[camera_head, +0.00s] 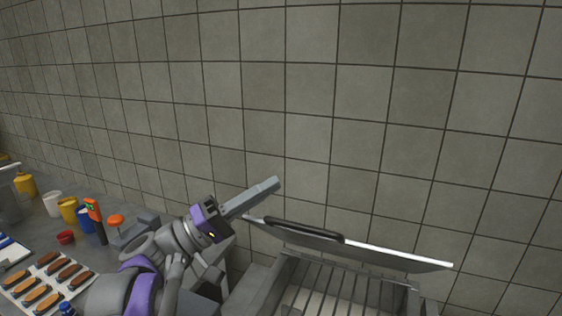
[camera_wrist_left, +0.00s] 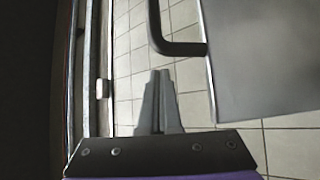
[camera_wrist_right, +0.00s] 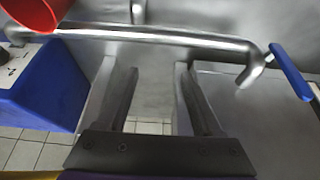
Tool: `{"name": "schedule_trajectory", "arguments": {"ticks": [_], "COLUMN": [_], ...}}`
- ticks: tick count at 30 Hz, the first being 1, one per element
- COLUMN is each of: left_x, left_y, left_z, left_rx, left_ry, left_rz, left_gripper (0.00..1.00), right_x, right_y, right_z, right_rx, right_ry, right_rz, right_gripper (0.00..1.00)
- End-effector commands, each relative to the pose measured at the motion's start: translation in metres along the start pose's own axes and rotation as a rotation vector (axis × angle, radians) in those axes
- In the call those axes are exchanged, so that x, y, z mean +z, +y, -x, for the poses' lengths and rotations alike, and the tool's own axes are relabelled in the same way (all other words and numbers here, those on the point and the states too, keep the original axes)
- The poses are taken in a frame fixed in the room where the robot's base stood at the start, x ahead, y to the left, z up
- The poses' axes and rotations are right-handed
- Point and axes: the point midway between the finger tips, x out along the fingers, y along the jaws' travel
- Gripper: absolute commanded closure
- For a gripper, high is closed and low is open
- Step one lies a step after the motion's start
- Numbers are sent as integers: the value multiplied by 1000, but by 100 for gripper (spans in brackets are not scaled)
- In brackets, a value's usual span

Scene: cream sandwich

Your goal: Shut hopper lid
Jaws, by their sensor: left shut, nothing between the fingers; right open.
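The hopper (camera_head: 340,292) stands at the lower right of the head view, with bars across its opening. Its metal lid (camera_head: 400,262) is raised and tilted above the opening, near the wall. A dark bar handle (camera_head: 305,231) is on the lid. In the left wrist view the handle (camera_wrist_left: 172,46) and a grey panel, apparently the lid (camera_wrist_left: 265,60), lie beyond the fingertips. My left gripper (camera_head: 275,184) is shut and empty, above and left of the handle and apart from it. My right gripper (camera_wrist_right: 157,68) is open and empty, seen only in the right wrist view.
A tiled wall (camera_head: 300,90) rises behind the hopper. Sandwich pieces on a tray (camera_head: 20,288), a yellow cup (camera_head: 68,208) and other cups stand at left. A metal pipe (camera_wrist_right: 170,38), a blue bin (camera_wrist_right: 45,90) and a red container (camera_wrist_right: 35,12) are close to my right gripper.

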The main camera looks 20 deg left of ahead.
Motion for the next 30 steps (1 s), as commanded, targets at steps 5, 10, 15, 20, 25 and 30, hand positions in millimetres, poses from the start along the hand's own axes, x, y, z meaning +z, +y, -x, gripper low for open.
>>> {"name": "schedule_trajectory", "arguments": {"ticks": [5, 10, 15, 20, 25, 30], "left_x": [29, 48, 59, 63, 64, 64], "left_y": [-7, -14, -19, -22, -22, -22], "left_z": [35, 56, 69, 75, 76, 76], "left_rx": [27, 26, 26, 26, 26, 26], "left_ry": [1, 1, 0, -1, -1, -1], "left_rz": [-26, -24, -23, -22, -21, -21], "left_gripper": [100, 100, 100, 100, 100, 100], "right_x": [4, 6, 7, 7, 7, 7], "right_y": [0, 0, 0, 0, 0, 0], "right_z": [-6, -8, -9, -10, -10, -10], "right_rx": [0, 0, 0, 0, 0, 0], "right_ry": [-3, -4, -4, -4, -5, -4], "right_rz": [0, 0, 0, 0, 0, 0], "right_gripper": [33, 33, 33, 33, 33, 33]}}
